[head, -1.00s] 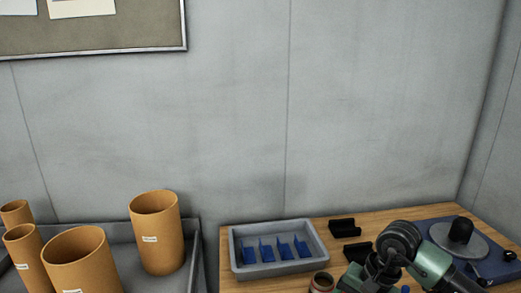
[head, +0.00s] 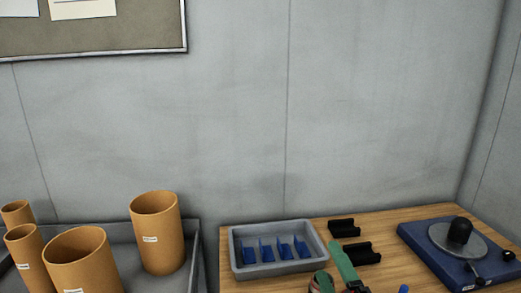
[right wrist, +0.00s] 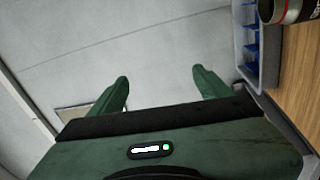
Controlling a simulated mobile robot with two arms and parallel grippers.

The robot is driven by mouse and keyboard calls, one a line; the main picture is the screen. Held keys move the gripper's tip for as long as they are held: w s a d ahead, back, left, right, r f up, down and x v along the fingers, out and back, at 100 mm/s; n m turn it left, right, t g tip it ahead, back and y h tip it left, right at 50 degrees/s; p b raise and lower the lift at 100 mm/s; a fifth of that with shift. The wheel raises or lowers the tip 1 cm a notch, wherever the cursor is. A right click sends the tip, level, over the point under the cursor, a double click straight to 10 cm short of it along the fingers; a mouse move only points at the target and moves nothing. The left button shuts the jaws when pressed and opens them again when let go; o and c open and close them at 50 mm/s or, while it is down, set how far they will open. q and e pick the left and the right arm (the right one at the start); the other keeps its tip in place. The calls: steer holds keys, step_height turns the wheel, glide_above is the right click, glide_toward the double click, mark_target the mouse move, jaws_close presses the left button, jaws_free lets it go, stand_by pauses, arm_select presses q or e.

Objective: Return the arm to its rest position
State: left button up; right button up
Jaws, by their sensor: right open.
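My right gripper (head: 331,262) is at the bottom of the head view, in front of the grey tray's right end. Its two green fingers stand apart. In the right wrist view the fingers (right wrist: 160,76) are spread with nothing between them, and a grey wall lies behind. A small round brownish roll, mostly hidden by a finger in the head view, is close to the gripper. A dark cylinder with a reddish band (right wrist: 286,12) is at the top right of the right wrist view, outside the fingers. My left gripper is not in view.
The grey tray (head: 236,258) with blue dividers stands on the wooden table (head: 393,219). Two black holders (head: 342,228) and a blue-based turntable device (head: 418,236) are to its right. Several tan tubes (head: 157,235) stand in a grey bin at left.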

steer(key=s+d+f+m+g+h, duration=0.1)
steer(key=s+d+f+m+g, duration=0.15)
steer(key=f+m, duration=0.2)
steer(key=s+d+f+m+g+h, duration=0.2)
steer(key=s+f+m+g, duration=0.1)
steer(key=f, duration=0.3)
steer(key=s+d+f+m+g+h, duration=0.1)
steer(key=s+d+f+m+g, duration=0.1)
steer(key=s+f+m, duration=0.3)
steer(key=s+f+m+g, duration=0.4)
steer(key=s+f+g, duration=0.55)
steer(key=s, duration=0.65)
steer(key=s+a+f+x, duration=0.1)
steer(key=s+x, duration=0.2)
steer(key=x, duration=0.9)
steer(key=s+x, duration=0.2)
steer(key=x, duration=1.1)
steer(key=s+d+f+g, duration=0.1)
steer(key=s+d+f, duration=0.1)
steer(key=s+f, duration=1.6)
steer(key=shift+s+y, duration=0.3)
steer(key=shift+s, duration=0.1)
